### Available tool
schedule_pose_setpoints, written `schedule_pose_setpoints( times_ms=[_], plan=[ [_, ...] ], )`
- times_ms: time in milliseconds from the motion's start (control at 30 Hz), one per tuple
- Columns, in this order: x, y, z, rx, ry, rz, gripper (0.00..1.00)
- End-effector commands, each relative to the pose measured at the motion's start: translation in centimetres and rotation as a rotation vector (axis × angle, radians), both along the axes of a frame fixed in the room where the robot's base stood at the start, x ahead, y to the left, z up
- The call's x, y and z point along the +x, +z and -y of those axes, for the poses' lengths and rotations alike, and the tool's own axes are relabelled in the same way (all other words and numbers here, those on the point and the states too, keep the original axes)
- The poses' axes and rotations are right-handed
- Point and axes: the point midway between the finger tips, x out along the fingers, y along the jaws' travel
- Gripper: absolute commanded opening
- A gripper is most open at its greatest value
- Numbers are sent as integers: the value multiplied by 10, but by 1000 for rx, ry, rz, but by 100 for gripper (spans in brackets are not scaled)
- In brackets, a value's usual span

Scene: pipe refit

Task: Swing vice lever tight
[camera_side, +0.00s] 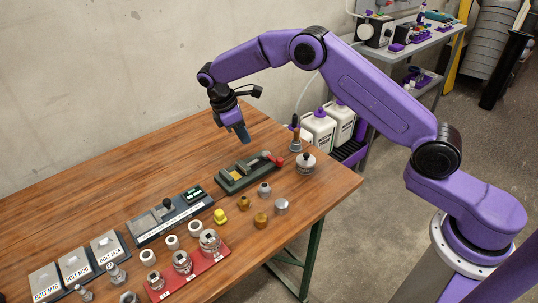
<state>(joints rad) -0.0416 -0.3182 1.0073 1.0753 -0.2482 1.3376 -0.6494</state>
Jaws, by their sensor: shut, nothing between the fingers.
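A low green vice (240,180) lies on the wooden table near its right end. A red lever handle (279,161) shows at its far right end; how tight it is cannot be told. My gripper (245,140) points down above the table, behind and above the vice, apart from the vice and the lever. Its fingers are together and hold nothing.
A soldering-iron-like tool in a stand (295,140) and a round silver-lidded jar (306,164) stand close right of the lever. Several small fittings lie in front of the vice. A dark fixture (172,216) and a red tray (193,279) are left. The table's back left is clear.

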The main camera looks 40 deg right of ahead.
Motion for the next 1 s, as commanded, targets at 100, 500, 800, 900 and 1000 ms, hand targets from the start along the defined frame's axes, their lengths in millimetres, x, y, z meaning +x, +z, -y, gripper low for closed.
schedule_pose_setpoints(
  times_ms=[100, 500, 800, 900, 1000],
  plan=[
    [-3, -13, 5, -1, 0, -4, 0],
    [-15, -83, 28, -1, 0, -4, 0],
    [-29, -90, 57, 0, -1, -1, 0],
    [-32, -91, 63, -1, -1, -1, 0],
    [-33, -91, 65, 0, 0, 0, 0]
  ],
)
